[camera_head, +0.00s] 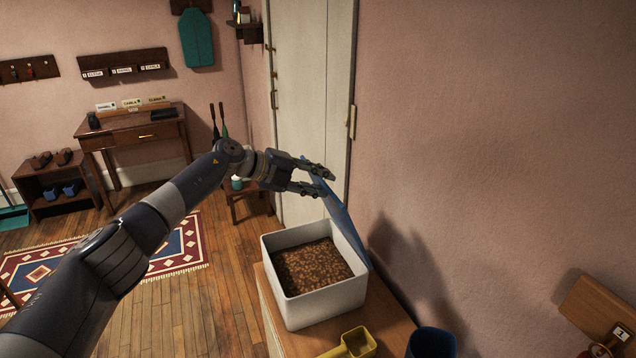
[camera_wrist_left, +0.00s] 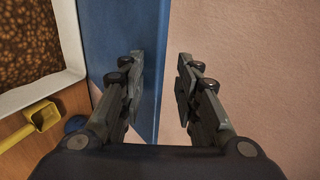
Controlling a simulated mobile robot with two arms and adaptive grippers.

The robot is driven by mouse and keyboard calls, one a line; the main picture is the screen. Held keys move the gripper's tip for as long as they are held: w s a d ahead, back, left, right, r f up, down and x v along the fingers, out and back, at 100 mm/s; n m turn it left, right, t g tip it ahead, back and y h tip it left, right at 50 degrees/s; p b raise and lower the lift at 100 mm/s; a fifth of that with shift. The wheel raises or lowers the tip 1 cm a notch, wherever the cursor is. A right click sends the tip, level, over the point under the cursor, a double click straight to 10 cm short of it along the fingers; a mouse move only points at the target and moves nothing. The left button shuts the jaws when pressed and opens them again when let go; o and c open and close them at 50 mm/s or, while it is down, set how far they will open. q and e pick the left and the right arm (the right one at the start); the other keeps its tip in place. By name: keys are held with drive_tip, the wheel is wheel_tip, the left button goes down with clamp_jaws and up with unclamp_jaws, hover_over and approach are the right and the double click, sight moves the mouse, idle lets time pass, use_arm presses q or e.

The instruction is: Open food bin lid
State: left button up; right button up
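The food bin (camera_head: 325,303) is a white, square-topped box full of brown kibble, standing on a wooden cabinet top. Its blue lid (camera_head: 346,225) is raised, standing steeply along the bin's right side near the wall. The lid also shows in the left wrist view (camera_wrist_left: 120,30) as a tall blue panel, with the bin's white rim (camera_wrist_left: 60,82) to its left. My left gripper (camera_head: 328,184) is at the lid's upper end. Its fingers (camera_wrist_left: 158,85) are apart, one in front of the lid and the other against the wall background. Contact with the lid cannot be told. My right gripper is not in view.
A yellow scoop (camera_head: 356,343) and a dark blue cup (camera_head: 431,344) stand in front of the bin. The pink wall (camera_head: 500,150) is close on the right. A white door (camera_head: 311,90) is behind. Open wooden floor (camera_head: 200,310) and a patterned rug (camera_head: 185,248) lie to the left.

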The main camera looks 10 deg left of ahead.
use_arm(q)
drive_tip(key=shift+s+d+r+p, duration=0.1)
drive_tip(key=shift+r+p, duration=0.25)
drive_tip(key=shift+r, duration=0.05)
drive_tip(key=s+a+r+p, duration=0.2)
drive_tip(key=a+r+p, duration=0.2)
drive_tip(key=r+p, duration=0.5)
drive_tip(key=shift+s+r, duration=0.35)
drive_tip(key=shift+r, duration=0.55)
drive_tip(key=v, duration=1.1)
drive_tip(key=shift+s+a+r, duration=0.2)
drive_tip(key=shift+a, duration=0.1)
drive_tip(key=shift+a, duration=0.1)
